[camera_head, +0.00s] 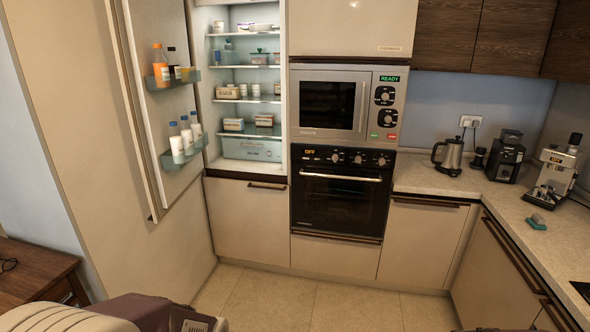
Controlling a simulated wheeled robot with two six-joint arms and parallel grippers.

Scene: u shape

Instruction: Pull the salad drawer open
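The salad drawer (252,150) is a pale blue-green translucent box at the bottom of the open fridge. It appears closed, sitting in line with the shelves above it. The fridge door (150,110) is swung wide open to the left, with bottles in its two racks. No gripper shows in the head view.
Food boxes and containers stand on the fridge shelves (247,100). To the right are a microwave (333,103), an oven (338,205) and a counter (430,180) with a kettle (449,157) and coffee machines. The tiled floor (270,295) before the fridge is clear.

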